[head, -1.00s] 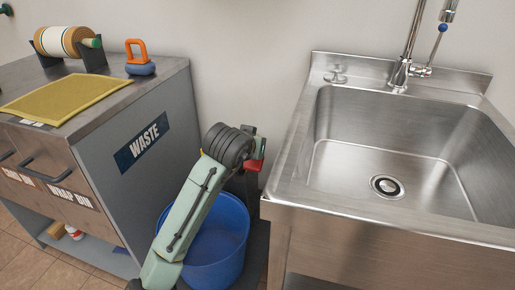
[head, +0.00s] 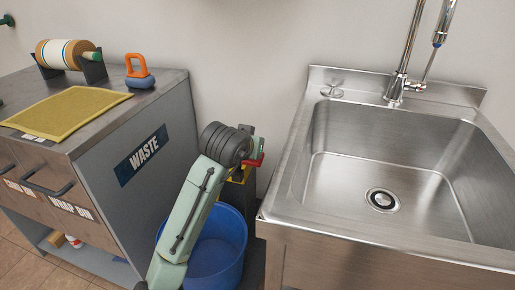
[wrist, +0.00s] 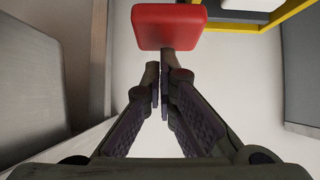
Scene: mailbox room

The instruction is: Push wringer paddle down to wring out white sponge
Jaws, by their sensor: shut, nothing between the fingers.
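A red paddle (wrist: 168,26) shows at the top of the wrist view, just beyond my fingertips. A small red part, likely the same paddle, shows beside the end of my arm in the head view (head: 257,160). My gripper (wrist: 161,88) is shut and empty, its fingertips pointing toward the paddle; I cannot tell whether they touch it. A yellow frame (wrist: 262,22), likely part of the wringer, is behind the paddle at the upper right. My arm covers most of the wringer in the head view. I cannot make out the white sponge.
A blue bucket (head: 216,250) stands between the waste cabinet (head: 150,130) on the left and the steel sink (head: 385,160) on the right, partly behind my arm. A yellow cloth (head: 65,113) and an orange-handled blue item (head: 138,72) lie on the cabinet. The sink basin is empty.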

